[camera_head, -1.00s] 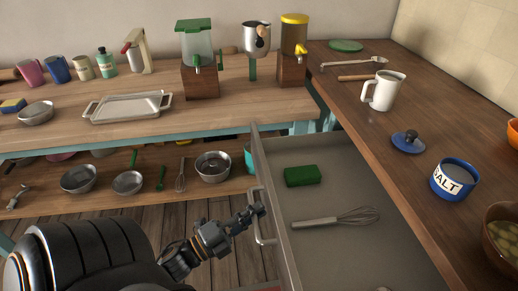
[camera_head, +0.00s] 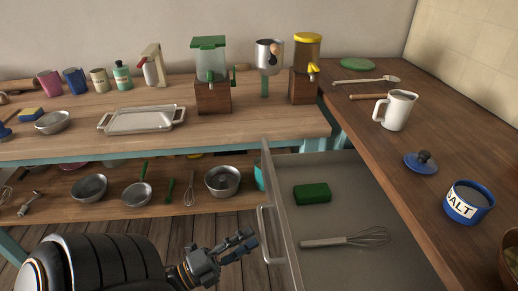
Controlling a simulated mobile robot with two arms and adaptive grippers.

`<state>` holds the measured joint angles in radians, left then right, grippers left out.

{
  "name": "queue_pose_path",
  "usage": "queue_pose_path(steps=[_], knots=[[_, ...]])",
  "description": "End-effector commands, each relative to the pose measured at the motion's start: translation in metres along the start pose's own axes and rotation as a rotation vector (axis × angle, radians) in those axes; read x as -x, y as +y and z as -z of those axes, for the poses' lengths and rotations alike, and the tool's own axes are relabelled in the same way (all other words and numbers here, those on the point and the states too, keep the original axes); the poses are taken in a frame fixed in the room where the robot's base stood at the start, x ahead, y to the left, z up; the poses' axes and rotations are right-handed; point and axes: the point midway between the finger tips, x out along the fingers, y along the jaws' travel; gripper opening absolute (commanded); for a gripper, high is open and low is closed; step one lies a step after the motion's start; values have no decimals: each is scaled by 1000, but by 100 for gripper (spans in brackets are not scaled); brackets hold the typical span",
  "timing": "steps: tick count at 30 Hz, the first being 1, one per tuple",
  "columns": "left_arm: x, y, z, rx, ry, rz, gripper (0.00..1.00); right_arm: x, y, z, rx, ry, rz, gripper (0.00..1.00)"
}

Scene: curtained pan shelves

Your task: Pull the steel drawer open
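The steel drawer (camera_head: 385,190) stands pulled out below the right-hand counter, so its grey inside shows. A green block (camera_head: 312,193) and a whisk (camera_head: 345,239) lie in it. Its pale bar handle (camera_head: 265,235) is on the left-facing front panel. My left gripper (camera_head: 247,241) is just left of the handle, with a small gap between them. Its fingers look parted and hold nothing. My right gripper is not in view.
The wooden counter on the right carries a white jug (camera_head: 396,110), a blue lid (camera_head: 420,162) and a salt pot (camera_head: 468,202). A lower shelf (camera_head: 110,215) at left holds pans and utensils. Wooden floor shows left of the drawer.

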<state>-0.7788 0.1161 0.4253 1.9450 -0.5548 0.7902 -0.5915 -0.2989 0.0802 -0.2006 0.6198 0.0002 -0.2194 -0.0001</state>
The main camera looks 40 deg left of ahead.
Motion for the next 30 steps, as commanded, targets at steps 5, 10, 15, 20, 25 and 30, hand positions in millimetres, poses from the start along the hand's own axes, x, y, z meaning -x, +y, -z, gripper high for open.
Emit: queue_pose_path(steps=[5, 10, 15, 20, 25, 30], knots=[[39, 1, -1, 2, -3, -4, 36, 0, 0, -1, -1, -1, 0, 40], [62, 1, 0, 0, -2, -2, 36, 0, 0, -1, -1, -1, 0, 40], [70, 0, 0, 0, 0, 1, 36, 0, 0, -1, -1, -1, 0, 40], [70, 0, 0, 0, 0, 1, 36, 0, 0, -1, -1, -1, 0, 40], [70, 0, 0, 0, 0, 0, 36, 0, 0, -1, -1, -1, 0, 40], [70, 0, 0, 0, 0, 0, 36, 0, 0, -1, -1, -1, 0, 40]])
